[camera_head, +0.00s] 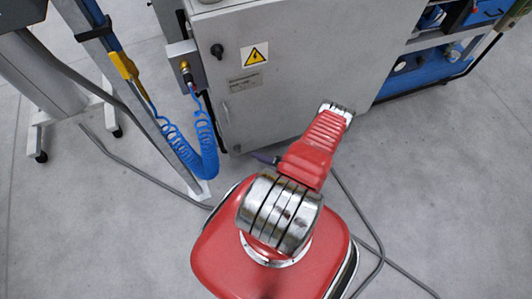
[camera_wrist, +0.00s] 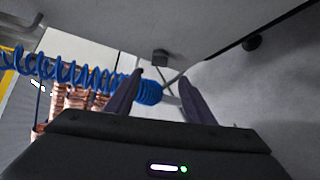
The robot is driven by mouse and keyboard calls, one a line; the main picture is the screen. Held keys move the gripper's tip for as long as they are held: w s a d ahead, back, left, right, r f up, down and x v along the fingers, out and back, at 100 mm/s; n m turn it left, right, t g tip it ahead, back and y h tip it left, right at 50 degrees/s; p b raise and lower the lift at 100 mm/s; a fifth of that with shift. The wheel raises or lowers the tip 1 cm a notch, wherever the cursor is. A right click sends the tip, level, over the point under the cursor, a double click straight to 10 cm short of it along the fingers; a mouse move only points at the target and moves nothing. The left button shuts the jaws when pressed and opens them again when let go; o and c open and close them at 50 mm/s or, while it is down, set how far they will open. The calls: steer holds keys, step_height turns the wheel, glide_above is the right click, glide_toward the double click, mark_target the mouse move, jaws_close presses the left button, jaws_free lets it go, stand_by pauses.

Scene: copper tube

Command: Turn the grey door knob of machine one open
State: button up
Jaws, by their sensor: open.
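The grey machine cabinet (camera_head: 285,70) stands ahead of my arm in the head view. A dark knob (camera_head: 217,50) is on the upper left of its door, left of a yellow warning sign (camera_head: 255,55). A small grey latch (camera_head: 225,111) sits lower on the door's left edge. My gripper (camera_wrist: 160,77) is open, with nothing between its two dark fingers in the wrist view. In the head view my arm mostly hides it, low before the cabinet.
A coiled blue hose (camera_head: 200,145) hangs from a grey box (camera_head: 185,67) left of the door. A post (camera_head: 140,90) stands farther left. Cables (camera_head: 375,245) lie on the floor. Copper coils (camera_wrist: 75,100) show behind the hose in the wrist view. Floor at right is open.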

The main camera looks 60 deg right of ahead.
steer(key=v, duration=0.2)
steer(key=shift+s+r, duration=0.1)
steer(key=shift+s, duration=0.3)
steer(key=shift+c, duration=0.2)
